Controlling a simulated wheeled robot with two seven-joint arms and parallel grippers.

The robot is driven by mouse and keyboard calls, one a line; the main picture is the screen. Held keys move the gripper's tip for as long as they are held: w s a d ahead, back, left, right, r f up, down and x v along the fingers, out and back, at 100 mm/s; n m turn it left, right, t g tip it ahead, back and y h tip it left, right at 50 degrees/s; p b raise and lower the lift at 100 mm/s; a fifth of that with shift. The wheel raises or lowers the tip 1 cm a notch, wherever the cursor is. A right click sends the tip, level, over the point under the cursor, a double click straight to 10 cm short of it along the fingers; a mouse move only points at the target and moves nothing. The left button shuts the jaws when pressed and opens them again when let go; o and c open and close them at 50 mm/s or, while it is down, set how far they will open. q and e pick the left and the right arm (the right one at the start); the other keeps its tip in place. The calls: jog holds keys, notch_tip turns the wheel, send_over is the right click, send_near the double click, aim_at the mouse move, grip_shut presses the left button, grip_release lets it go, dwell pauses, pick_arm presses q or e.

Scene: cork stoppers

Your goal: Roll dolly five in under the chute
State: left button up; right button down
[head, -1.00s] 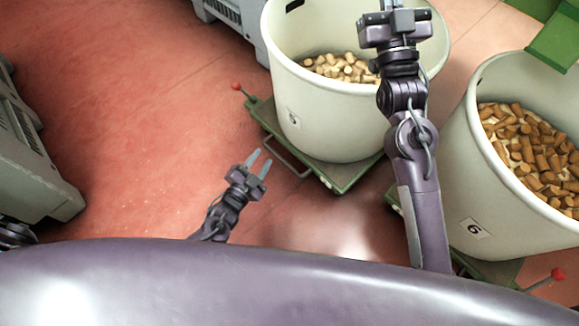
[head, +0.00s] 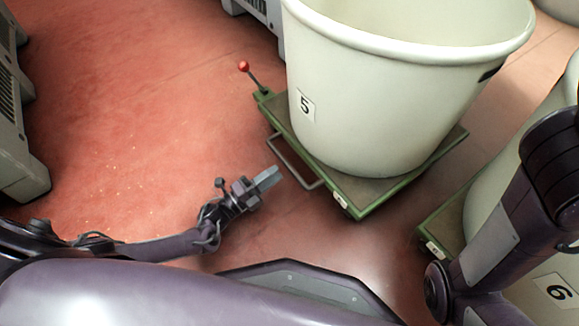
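Dolly five (head: 352,190) is a green flat dolly on the red floor. It carries a big cream tub (head: 400,110) with a label reading 5. A grey bar handle (head: 294,166) sticks out from its near left side. A lever with a red knob (head: 244,66) rises at its far left corner. My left gripper (head: 276,175) is just left of the bar handle, seemingly apart from it. Its fingers overlap in this view, so their gap is hidden. My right arm comes in at the right, its gripper outside the picture. No chute is visible now.
A second cream tub (head: 487,205), labelled 6, stands on another green dolly (head: 440,222) at the right, partly behind my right arm. Grey machines stand at the left edge (head: 18,150) and top (head: 262,10). The red floor between them is clear.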

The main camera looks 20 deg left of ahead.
aim_at(288, 163)
pick_arm(q)
jog(key=b+x, duration=0.1)
jog(key=x, duration=0.4)
jog(key=shift+w+d+b, duration=0.2)
jog(key=shift+w+b, duration=0.05)
jog(key=shift+b, duration=0.1)
grip_shut()
